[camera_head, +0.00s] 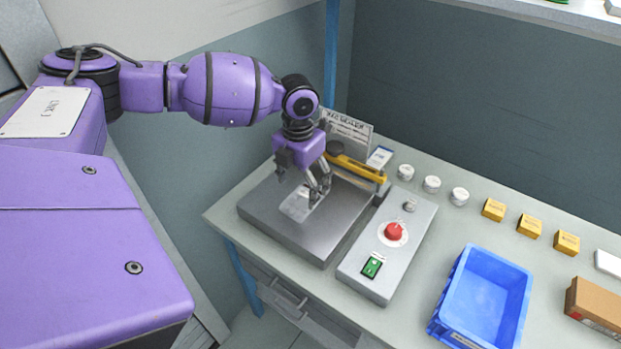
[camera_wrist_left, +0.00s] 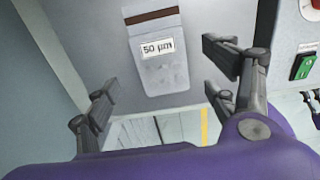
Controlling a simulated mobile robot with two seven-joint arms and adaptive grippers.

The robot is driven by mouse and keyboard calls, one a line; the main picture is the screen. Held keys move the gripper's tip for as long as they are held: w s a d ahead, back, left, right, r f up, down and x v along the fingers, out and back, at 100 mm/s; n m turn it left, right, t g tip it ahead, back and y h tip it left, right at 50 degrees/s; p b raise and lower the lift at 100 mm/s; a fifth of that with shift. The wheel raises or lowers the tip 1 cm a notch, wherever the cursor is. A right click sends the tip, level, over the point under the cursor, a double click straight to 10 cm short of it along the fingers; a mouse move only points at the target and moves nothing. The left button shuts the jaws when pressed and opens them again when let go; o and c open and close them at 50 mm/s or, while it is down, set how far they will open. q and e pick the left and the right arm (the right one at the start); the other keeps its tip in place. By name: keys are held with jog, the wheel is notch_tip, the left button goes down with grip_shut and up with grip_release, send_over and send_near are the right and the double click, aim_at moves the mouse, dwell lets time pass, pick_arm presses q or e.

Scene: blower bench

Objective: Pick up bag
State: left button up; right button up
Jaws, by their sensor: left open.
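The bag (camera_wrist_left: 166,75) is a pale grey pouch with a brown strip at its top end and a white label reading "50 µm". It lies flat on the grey plate of the bench machine, and part of it shows in the head view (camera_head: 296,206). My left gripper (camera_head: 309,191) points down over the bag and partly hides it there. In the left wrist view its open fingers (camera_wrist_left: 160,80) stand on either side of the bag, with nothing between them gripped. The gap between fingertips and bag is hard to judge. My right gripper does not show.
The grey machine plate (camera_head: 270,222) has a sign and yellow bar behind it. A control box (camera_head: 345,265) with a red button and green switch stands to its right. Farther right are white round containers (camera_head: 432,184), yellow boxes (camera_head: 529,226), a blue bin (camera_head: 440,318) and a brown carton (camera_head: 597,300).

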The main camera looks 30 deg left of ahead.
aim_at(301, 200)
pick_arm(q)
jog(key=f, duration=0.3)
jog(key=shift+s+d+f, duration=0.1)
jog(key=shift+s+f, duration=0.1)
jog(key=shift+f, duration=0.45)
jog(key=shift+c, duration=0.4)
jog(key=c, duration=1.1)
jog(key=shift+c, duration=0.5)
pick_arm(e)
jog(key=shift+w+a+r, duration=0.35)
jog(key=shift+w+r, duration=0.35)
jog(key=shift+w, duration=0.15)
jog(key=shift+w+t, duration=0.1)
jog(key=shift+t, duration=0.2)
